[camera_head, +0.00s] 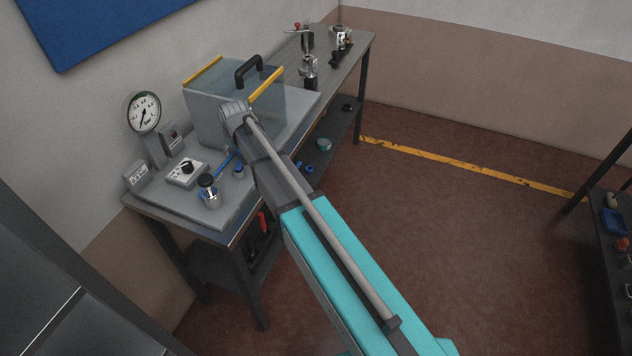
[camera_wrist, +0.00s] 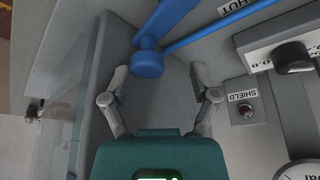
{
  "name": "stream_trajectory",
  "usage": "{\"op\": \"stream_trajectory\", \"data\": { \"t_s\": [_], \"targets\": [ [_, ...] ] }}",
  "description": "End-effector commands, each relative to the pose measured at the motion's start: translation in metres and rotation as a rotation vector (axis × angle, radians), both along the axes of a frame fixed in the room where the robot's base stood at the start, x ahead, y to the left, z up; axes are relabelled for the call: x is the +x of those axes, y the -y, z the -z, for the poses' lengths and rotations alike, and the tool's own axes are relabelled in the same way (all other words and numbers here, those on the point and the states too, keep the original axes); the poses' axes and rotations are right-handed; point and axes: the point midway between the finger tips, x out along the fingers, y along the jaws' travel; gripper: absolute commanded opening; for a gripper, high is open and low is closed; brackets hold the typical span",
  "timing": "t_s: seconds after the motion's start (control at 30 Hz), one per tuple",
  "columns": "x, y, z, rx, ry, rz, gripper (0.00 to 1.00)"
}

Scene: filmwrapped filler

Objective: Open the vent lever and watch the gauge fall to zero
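The blue vent lever (camera_wrist: 168,22) with a round end shows in the wrist view. Its end lies between the two fingers of my open gripper (camera_wrist: 159,72), with gaps on both sides. A thin blue bar (camera_wrist: 225,23) runs from near it toward a SHUT label (camera_wrist: 235,5). In the head view a blue bar (camera_head: 223,161) shows on the bench, and my arm hides the gripper. The round white gauge (camera_head: 144,112) stands upright at the bench's back left. Its dark needle points down and slightly left; the exact reading is too small to tell.
A clear shield box (camera_head: 213,111) with yellow edges and a black handle (camera_head: 248,67) stands close behind my wrist. A control box with a black knob (camera_head: 187,170) and a black-topped metal fitting (camera_head: 208,191) are at the left. A SHIELD indicator (camera_wrist: 246,110) is beside my gripper.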

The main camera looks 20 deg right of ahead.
Motion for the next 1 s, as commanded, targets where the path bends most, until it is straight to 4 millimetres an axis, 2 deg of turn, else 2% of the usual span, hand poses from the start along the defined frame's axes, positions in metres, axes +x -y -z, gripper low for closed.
{"op": "stream_trajectory", "data": {
  "t_s": [1.0],
  "targets": [
    [-0.003,-0.027,0.000,0.001,0.000,-0.627,0.75]
  ]
}}
